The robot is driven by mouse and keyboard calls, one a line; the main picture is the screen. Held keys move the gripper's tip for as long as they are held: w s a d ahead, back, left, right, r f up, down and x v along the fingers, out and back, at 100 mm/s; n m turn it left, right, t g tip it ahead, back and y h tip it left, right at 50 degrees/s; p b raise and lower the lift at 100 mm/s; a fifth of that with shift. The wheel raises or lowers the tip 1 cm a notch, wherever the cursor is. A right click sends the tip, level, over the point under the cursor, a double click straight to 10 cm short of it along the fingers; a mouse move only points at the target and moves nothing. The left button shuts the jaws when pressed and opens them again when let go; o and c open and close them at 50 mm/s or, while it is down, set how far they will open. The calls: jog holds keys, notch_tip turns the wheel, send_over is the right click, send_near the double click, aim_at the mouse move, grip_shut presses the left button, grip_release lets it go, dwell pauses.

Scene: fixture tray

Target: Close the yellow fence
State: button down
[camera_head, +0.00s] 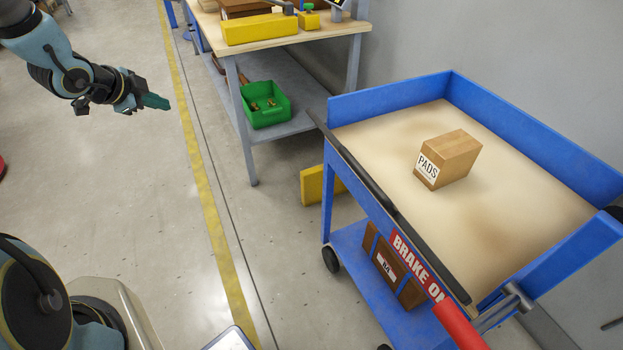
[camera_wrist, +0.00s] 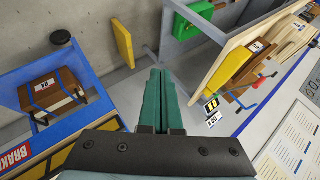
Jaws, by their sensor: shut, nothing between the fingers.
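A long yellow bar (camera_head: 260,29) lies along the front edge of the wooden workbench at the top of the head view; it also shows in the wrist view (camera_wrist: 232,72). A flat yellow panel (camera_head: 313,187) stands low between the bench and the blue cart, and shows in the wrist view (camera_wrist: 122,40). I cannot tell for certain which is the fence. My gripper (camera_head: 163,102) is in the air over the floor, left of the bench, apart from both. Its green fingers (camera_wrist: 160,77) are shut together and empty.
The blue cart (camera_head: 338,108) carries a PADS box (camera_head: 447,160), with a brown box (camera_head: 388,262) on its lower shelf. A red BRAKE ON label (camera_head: 415,262) marks its side. A green bin (camera_head: 265,104) is on the bench's lower shelf. The floor at left is open.

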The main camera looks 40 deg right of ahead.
jog(key=s+d+f+m+g+h+b, duration=0.35)
jog(key=s+d+f+m+g, duration=0.2)
jog(key=d+m, duration=0.35)
jog(key=m+g+y+b, duration=0.2)
jog(key=m+g+b, duration=0.2)
jog(key=m+g, duration=1.45)
send_near(360, 177)
jog(key=shift+m, duration=0.35)
jog(key=p+x, duration=0.3)
jog(key=x, duration=0.1)
jog(key=shift+s, duration=0.1)
jog(key=shift+s+d+r, duration=0.15)
jog(key=shift+d+r, duration=0.05)
jog(key=shift+d, duration=0.45)
